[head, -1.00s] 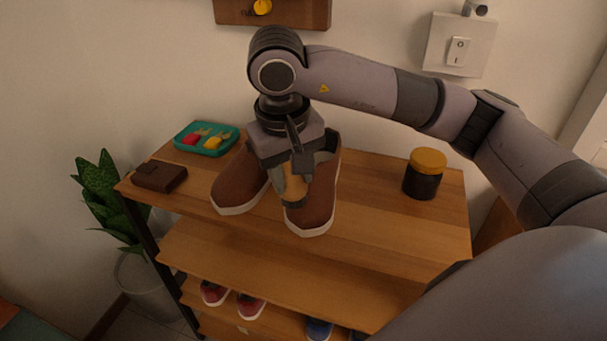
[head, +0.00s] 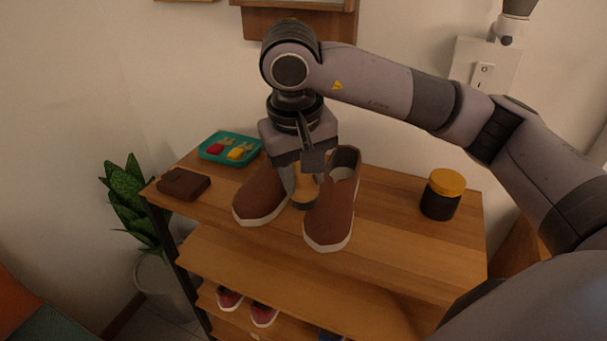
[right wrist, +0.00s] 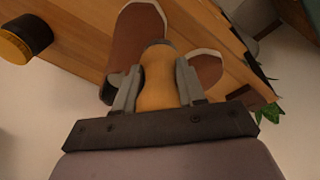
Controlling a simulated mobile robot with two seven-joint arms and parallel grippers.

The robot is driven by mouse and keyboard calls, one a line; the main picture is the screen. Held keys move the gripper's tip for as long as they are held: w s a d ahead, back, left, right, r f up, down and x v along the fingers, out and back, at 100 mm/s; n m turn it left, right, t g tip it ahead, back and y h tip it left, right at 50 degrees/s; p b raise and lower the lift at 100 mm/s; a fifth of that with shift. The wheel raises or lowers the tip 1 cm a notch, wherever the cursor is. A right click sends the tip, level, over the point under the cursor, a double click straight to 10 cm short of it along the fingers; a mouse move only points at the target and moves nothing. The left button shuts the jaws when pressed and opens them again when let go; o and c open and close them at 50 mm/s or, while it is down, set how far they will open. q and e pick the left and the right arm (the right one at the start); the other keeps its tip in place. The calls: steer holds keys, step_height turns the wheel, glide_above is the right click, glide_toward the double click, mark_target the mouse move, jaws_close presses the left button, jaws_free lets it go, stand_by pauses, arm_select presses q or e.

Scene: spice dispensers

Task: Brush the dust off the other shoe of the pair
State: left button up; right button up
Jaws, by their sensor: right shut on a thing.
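A pair of brown shoes with white soles stands on the rack's top board: the left shoe (head: 260,197) and the right shoe (head: 331,208). My right gripper (head: 305,182) is shut on a brush with a tan wooden handle (head: 306,190). The brush is between the two shoes, pointing down, in front of their inner sides. In the right wrist view the handle (right wrist: 158,82) sits between both fingers, with a shoe (right wrist: 135,45) on one side and the other shoe (right wrist: 206,68) on the other. The bristles are hidden, and I cannot tell whether the brush touches a shoe. My left gripper is not in view.
On the top board (head: 400,235) are a dark jar with a yellow lid (head: 441,195), a brown wallet (head: 183,184) and a teal tray (head: 229,150) with small items. Red shoes (head: 263,313) stand on a lower shelf. A potted plant (head: 133,205) is at the left.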

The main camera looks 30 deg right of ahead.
steer(key=shift+s+a+r+p, duration=0.1)
steer(key=shift+r+p, duration=0.15)
steer(key=shift+r, duration=0.35)
steer(key=shift+s+a+r+p, duration=0.1)
steer(key=shift+r+p, duration=0.1)
steer(key=shift+r, duration=0.35)
steer(key=shift+r, duration=0.1)
steer(key=shift+s+a+r+p, duration=0.1)
steer(key=shift+a+r+p, duration=0.05)
steer(key=shift+r+p, duration=0.5)
steer(key=shift+s+a+r+p, duration=0.1)
steer(key=shift+r+p, duration=0.3)
steer(key=shift+r, duration=0.4)
